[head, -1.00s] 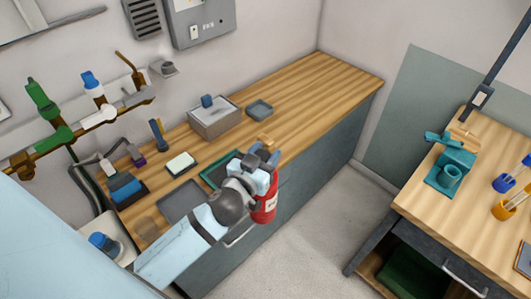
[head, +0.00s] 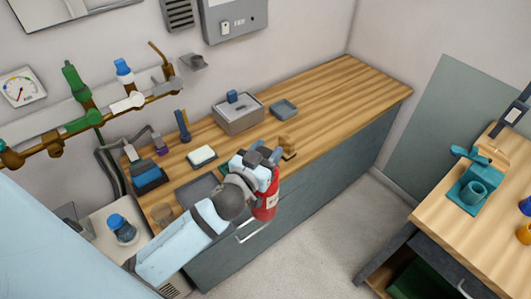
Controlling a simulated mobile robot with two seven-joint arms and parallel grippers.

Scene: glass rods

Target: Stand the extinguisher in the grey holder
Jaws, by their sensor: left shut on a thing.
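My left gripper (head: 266,160) is shut on the red extinguisher (head: 265,202). The extinguisher hangs roughly upright at the front edge of the wooden counter. Its top is hidden by the gripper. A small grey bracket (head: 193,62) is fixed to the wall behind the counter. A shallow grey tray (head: 284,108) lies on the counter behind the gripper. I cannot tell for sure which of these is the grey holder. Both are apart from the extinguisher. My right gripper is not in view.
On the counter (head: 340,85) stand a grey box (head: 238,117), a sponge on a dark tray (head: 202,156) and a brown item (head: 288,147) close to the gripper. The counter's right end is clear. A second table with a teal vise (head: 470,185) stands at the right.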

